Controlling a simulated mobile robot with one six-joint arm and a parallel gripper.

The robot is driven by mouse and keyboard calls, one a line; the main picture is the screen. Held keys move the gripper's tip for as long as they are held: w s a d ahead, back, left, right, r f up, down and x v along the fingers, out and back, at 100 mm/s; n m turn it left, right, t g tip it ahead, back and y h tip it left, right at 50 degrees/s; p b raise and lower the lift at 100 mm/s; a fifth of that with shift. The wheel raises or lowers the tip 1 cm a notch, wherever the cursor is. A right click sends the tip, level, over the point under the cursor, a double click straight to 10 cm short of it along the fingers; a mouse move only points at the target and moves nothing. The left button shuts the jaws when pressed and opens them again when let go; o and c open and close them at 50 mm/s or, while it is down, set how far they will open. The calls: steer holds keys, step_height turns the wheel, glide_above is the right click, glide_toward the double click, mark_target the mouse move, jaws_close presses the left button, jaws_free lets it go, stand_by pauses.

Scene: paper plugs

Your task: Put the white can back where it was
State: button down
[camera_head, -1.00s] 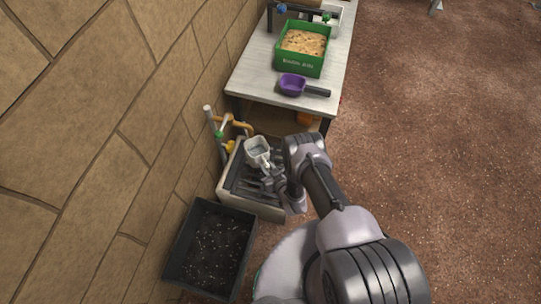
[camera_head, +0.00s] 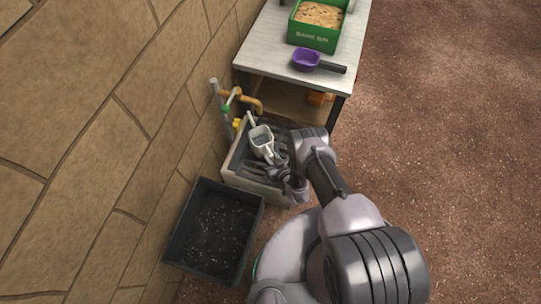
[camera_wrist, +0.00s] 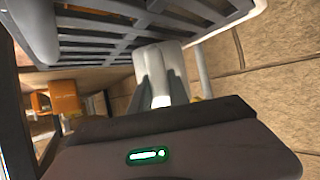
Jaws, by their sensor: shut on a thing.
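The white can (camera_head: 262,137) is a small open-topped vessel with a pale handle. It is over the slatted sink basin (camera_head: 240,184) in the head view; I cannot tell whether it touches the slats. My gripper (camera_head: 273,158) is shut on its handle from the lower right. In the wrist view, the white can (camera_wrist: 172,62) shows beyond the fingers of my gripper (camera_wrist: 161,98), with the dark slatted grate (camera_wrist: 95,38) along the top. The can's underside is hidden in the head view.
A dark tub (camera_head: 190,258) stands in front of the basin. A white table (camera_head: 270,55) holds a purple scoop (camera_head: 306,60) and a green box (camera_head: 316,37). Brown floor on the right is clear.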

steer(key=c, duration=1.2)
jaws_free()
steer(key=shift+o, duration=0.2)
